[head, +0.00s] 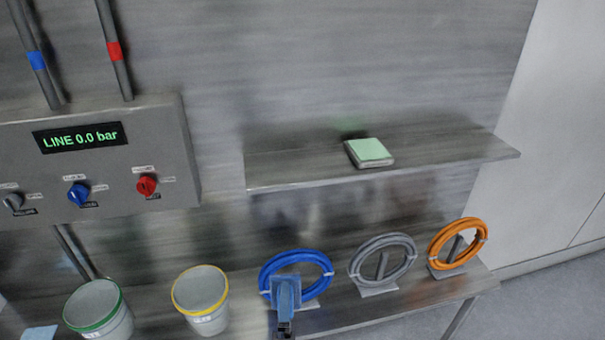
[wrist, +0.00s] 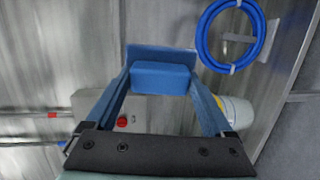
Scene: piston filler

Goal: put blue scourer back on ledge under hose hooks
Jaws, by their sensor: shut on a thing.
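My gripper (wrist: 160,78) is shut on the blue scourer (wrist: 162,80), a small block pinched between the fingertips in the wrist view. In the head view the gripper (head: 286,295) is at the bottom, in front of the blue hose coil (head: 262,278); it hides part of the coil, and I cannot tell scourer from fingers there. The lower ledge (head: 400,305) carries blue, grey (head: 354,262) and orange (head: 436,246) hose coils on holders. The blue coil also shows at the upper right of the wrist view (wrist: 207,50).
A higher ledge (head: 450,151) holds a pale green-topped pad (head: 369,150). A green-rimmed bucket (head: 100,310) and a yellow-rimmed bucket (head: 201,298) stand left of the coils. A control panel (head: 100,165) with knobs is on the wall. A light blue item (head: 39,333) is at the lower left.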

